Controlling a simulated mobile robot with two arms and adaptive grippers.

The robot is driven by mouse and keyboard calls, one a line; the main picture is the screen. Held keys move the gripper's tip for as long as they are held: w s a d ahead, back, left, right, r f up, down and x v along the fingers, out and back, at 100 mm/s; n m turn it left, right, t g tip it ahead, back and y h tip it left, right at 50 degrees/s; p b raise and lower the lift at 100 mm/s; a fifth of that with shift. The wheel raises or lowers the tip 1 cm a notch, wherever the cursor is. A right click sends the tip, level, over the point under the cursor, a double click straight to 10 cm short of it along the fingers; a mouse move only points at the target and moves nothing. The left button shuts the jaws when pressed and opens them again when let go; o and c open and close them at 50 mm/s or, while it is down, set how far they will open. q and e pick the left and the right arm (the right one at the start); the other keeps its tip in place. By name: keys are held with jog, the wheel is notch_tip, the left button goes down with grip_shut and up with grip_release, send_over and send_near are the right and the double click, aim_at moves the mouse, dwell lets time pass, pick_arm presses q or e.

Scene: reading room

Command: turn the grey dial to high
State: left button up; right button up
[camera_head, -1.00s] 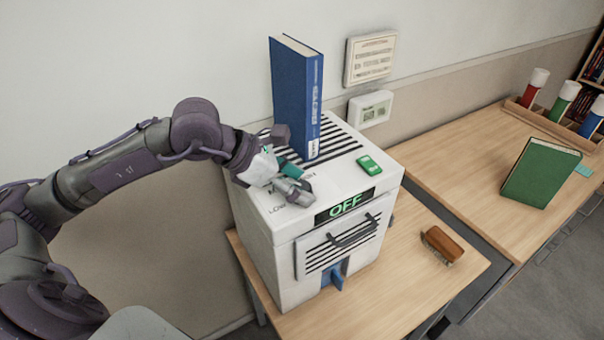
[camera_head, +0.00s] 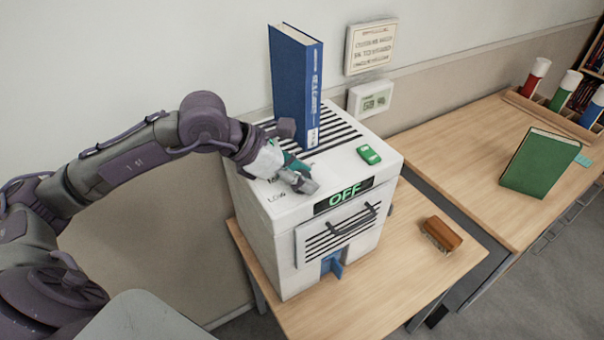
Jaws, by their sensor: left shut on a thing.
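The white machine (camera_head: 265,236) stands on a wooden table, and its display (camera_head: 343,195) reads OFF in green. Printed labels, one reading LOW (camera_head: 276,199), show on the top at the front left. My left gripper (camera_head: 303,183) is down at the top's front edge beside these labels, shut on the grey dial. The fingers cover the dial, so its pointing direction cannot be told. A green switch (camera_head: 369,154) sits on the top right of the gripper. My right gripper is not in view.
A blue book (camera_head: 296,85) stands upright on the slotted top behind my gripper. A green book (camera_head: 540,163) stands on the farther desk.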

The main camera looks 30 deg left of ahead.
pick_arm(q)
jog(key=shift+w+f+m+g+h+b, duration=0.1)
jog(key=shift+m+g+h+b, duration=0.4)
jog(key=shift+m+b, duration=0.4)
jog(key=m+g+h+b, duration=0.1)
jog(key=m, duration=0.1)
jog(key=shift+m+g, duration=0.4)
jog(key=m+g+b, duration=0.2)
jog(key=m+g, duration=0.2)
jog(key=m, duration=0.1)
jog(key=shift+h, duration=0.3)
jog(key=shift+m+g+b, duration=0.7)
jog(key=shift+m+g, duration=0.2)
jog(key=shift+m, duration=0.2)
jog(key=o, duration=1.1)
jog(key=shift+o, duration=0.2)
jog(key=v, duration=1.2)
jog(key=shift+r, duration=0.25)
